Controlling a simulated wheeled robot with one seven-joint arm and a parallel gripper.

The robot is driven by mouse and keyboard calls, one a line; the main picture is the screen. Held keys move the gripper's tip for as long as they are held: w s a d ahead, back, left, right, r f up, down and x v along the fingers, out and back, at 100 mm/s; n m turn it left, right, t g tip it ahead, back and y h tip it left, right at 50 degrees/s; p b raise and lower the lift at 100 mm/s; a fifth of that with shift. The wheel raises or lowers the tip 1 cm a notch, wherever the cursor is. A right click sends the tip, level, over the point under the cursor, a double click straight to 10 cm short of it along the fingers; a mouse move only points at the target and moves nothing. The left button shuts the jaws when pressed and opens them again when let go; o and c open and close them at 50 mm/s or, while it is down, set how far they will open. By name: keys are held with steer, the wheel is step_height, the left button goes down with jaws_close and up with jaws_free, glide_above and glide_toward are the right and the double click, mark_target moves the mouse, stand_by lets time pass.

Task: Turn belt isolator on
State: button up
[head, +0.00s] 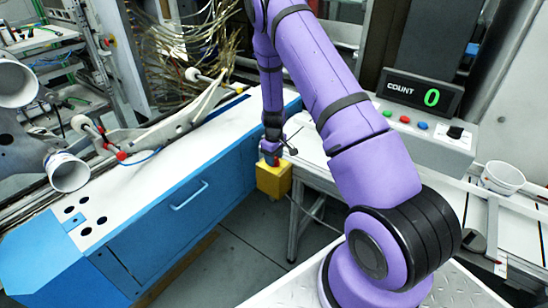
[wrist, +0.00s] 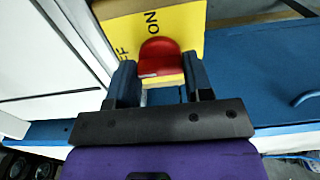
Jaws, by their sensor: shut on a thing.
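The belt isolator is a yellow box (head: 273,183) at the end of the blue cabinet, and its yellow face (wrist: 187,22) fills the top middle of the wrist view. That face carries the word ON, turned sideways, and part of another word ending in F at its left. A red handle (wrist: 160,55) stands on the face, its rounded end just below ON. My gripper (wrist: 160,82) is shut on the red handle, one dark finger on each side. In the head view my gripper (head: 272,150) is at the top of the box. The handle's lower part is hidden, so its exact setting is unclear.
The blue cabinet (head: 150,240) with a white top runs along the left. A white table (head: 325,175) stands at the right of the box, with a console (head: 425,135) showing COUNT 0. Bare floor lies between.

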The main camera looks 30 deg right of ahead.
steer(key=m, duration=0.8)
steer(key=shift+m, duration=0.4)
steer(key=m, duration=0.8)
steer(key=shift+m, duration=0.6)
steer(key=o, duration=0.9)
steer(key=shift+r, duration=0.15)
